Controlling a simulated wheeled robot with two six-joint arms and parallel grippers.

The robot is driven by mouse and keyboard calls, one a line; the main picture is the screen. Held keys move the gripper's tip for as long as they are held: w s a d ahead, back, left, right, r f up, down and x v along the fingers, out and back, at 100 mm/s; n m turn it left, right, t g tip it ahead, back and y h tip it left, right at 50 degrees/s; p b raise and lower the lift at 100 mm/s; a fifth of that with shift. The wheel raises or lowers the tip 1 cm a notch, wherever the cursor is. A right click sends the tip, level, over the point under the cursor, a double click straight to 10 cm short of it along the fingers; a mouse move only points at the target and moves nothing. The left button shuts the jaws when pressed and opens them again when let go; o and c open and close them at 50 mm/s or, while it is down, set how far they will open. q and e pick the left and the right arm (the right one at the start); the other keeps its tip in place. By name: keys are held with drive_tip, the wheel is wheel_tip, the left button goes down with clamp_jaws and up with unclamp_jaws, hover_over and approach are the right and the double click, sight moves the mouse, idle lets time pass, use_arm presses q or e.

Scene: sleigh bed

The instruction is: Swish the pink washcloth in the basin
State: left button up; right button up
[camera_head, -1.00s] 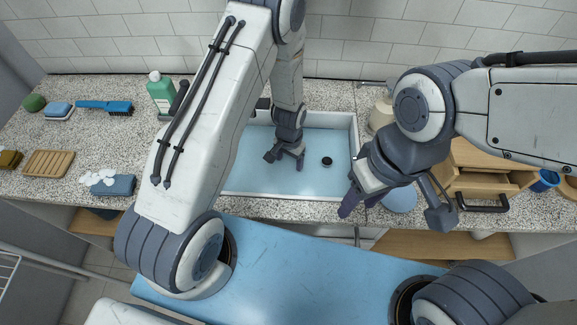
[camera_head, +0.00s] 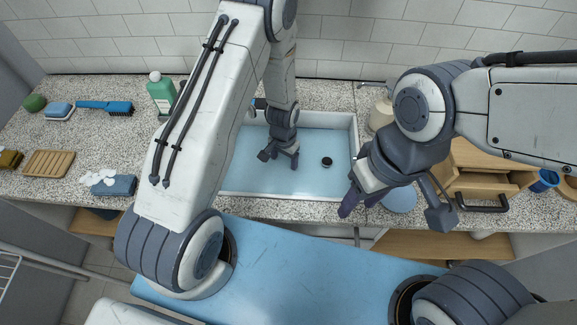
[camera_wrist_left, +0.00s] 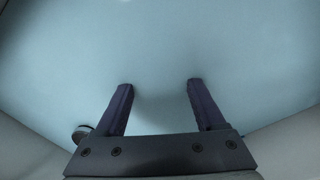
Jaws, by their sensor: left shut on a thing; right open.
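The basin (camera_head: 353,150) is a pale rectangular sink with light blue water in it, set into the counter. My left gripper (camera_head: 294,162) reaches down into it, fingers pointing down at the water. In the left wrist view the dark fingers (camera_wrist_left: 160,92) stand apart over blue, and what they hold is hidden. The pink washcloth does not show in any view; nothing pink is visible in the basin. My right gripper (camera_head: 360,203) is open and empty over the counter's front edge, right of the basin.
A round black piece (camera_head: 326,162) sits in the basin, right of my left gripper. A green bottle (camera_head: 162,95) stands behind left. A brush (camera_head: 105,107), wooden rack (camera_head: 48,163) and blue sponge (camera_head: 113,186) lie left. A wooden drawer box (camera_head: 480,180) stands right.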

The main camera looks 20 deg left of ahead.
idle(0.4)
use_arm(q)
drive_tip(key=shift+d, duration=1.4)
drive_tip(key=shift+r, duration=0.1)
wheel_tip(320, 180, up, 14)
drive_tip(key=p, duration=1.1)
drive_tip(key=shift+r, duration=0.25)
idle(0.4)
wheel_tip(320, 180, up, 9)
drive_tip(key=p, duration=0.7)
drive_tip(key=shift+f, duration=0.1)
